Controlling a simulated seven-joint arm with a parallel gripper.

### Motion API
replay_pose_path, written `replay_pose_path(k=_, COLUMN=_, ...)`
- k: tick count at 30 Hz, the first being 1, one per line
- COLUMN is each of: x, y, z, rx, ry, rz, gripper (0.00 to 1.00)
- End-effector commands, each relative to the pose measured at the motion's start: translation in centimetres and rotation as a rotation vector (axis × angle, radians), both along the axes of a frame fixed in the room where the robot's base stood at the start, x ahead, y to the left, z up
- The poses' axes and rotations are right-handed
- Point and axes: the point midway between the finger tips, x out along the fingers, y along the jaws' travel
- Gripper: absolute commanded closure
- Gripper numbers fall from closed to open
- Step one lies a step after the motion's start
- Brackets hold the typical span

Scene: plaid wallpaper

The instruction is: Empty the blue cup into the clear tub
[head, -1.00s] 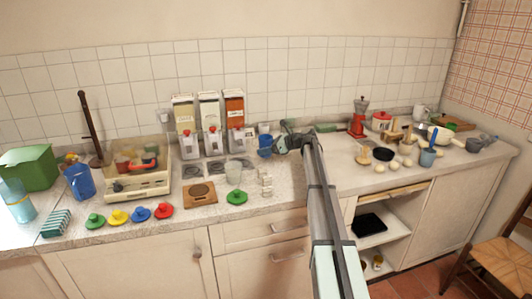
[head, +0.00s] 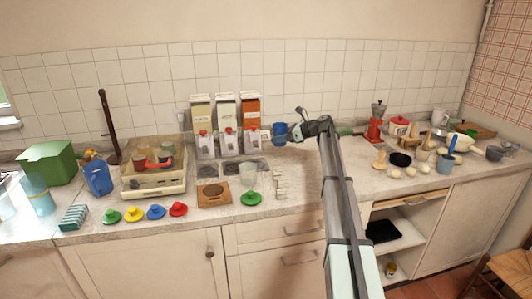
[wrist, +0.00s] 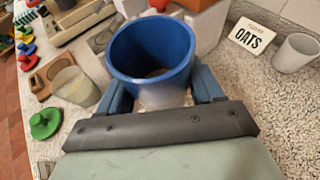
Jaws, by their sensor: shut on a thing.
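The blue cup (head: 279,134) is in my gripper (head: 291,132), lifted above the counter beside the dispensers. In the wrist view the blue cup (wrist: 150,50) sits between the two fingers of my gripper (wrist: 162,92), which are shut on it. Its mouth faces the camera, and a little pale, grainy matter shows deep inside. The clear tub (head: 248,177) stands on the counter, lower and to the left of the cup, behind a green lid. The clear tub also shows in the wrist view (wrist: 76,86), left of the cup and apart from it.
Several dispensers (head: 228,141) with cartons behind them stand left of the cup. A wooden-topped scale (head: 213,194) and a green lid (head: 251,199) lie near the tub. An OATS card (wrist: 250,38) and a white cup (wrist: 296,52) are right of the cup in the wrist view.

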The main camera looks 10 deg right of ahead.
Motion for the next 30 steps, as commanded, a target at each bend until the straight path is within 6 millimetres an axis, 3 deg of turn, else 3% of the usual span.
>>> replay_pose_path(k=6, x=0.8, y=2.4, z=0.5, rx=0.002, ry=0.014, rz=0.173, gripper=0.68)
replay_pose_path(k=19, x=0.5, y=6.3, z=1.3, rx=0.023, ry=0.025, rz=0.549, gripper=0.68)
replay_pose_path(k=24, x=0.5, y=9.6, z=2.5, rx=0.013, ry=0.013, rz=0.641, gripper=0.68)
replay_pose_path(k=30, x=0.5, y=11.9, z=3.4, rx=0.006, ry=0.003, rz=0.719, gripper=0.68)
